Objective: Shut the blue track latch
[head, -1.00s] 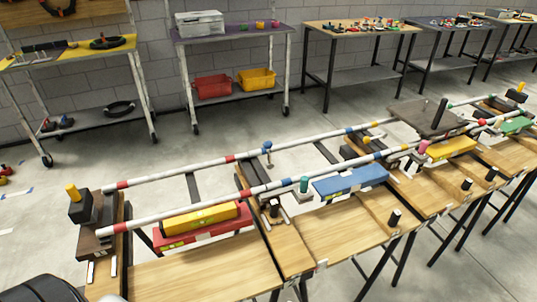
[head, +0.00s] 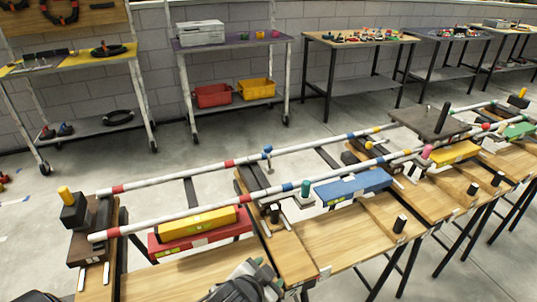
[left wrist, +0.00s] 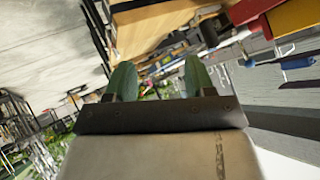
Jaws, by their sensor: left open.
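A blue ball-topped latch knob (head: 267,150) stands at the far striped rail (head: 205,172), left of the picture's middle in the head view. Whether this latch is open or shut is too small to tell. My left gripper (head: 262,268) shows at the bottom edge of the head view, in front of the bench and well apart from the knob. In the left wrist view its two green fingers (left wrist: 158,78) are spread with nothing between them. I cannot pick out the blue latch in the wrist view. My right gripper is not in view.
The near rail (head: 250,198) runs between my gripper and the blue knob. A teal-topped post (head: 305,187), a blue block (head: 352,185) and a red block with a yellow top (head: 197,222) stand along it. The bare wooden bench top (head: 195,275) is free.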

